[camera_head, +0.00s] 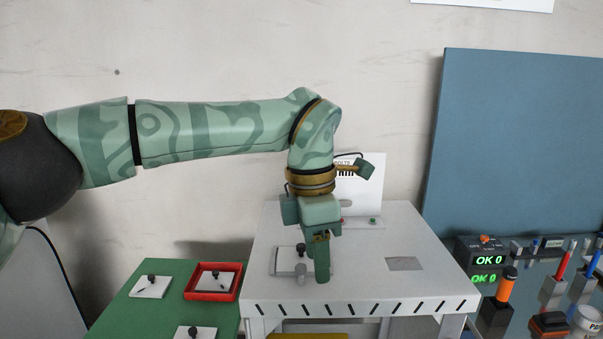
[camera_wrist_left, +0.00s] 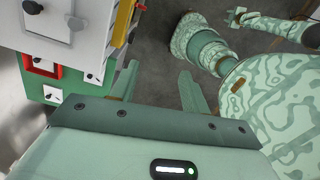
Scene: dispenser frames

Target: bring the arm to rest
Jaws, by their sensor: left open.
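My left arm (camera_head: 215,128) is patterned green and reaches in from the left, bending down at the wrist. My left gripper (camera_head: 321,270) points down over the white table (camera_head: 400,290), in front of a light plate with a black knob (camera_head: 290,262). In the left wrist view my left gripper (camera_wrist_left: 158,82) has its two fingers spread, with nothing between them. My right arm shows at the upper right of that view; its small gripper end (camera_wrist_left: 237,16) is too small to read. Whether the left fingertips touch anything cannot be told.
A green board (camera_head: 135,312) at lower left holds white plates with knobs and a red tray (camera_head: 211,295). A blue panel (camera_head: 520,150) stands at right, above displays reading OK 0 (camera_head: 489,260) and several tools. A white sign (camera_head: 362,190) stands behind my wrist.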

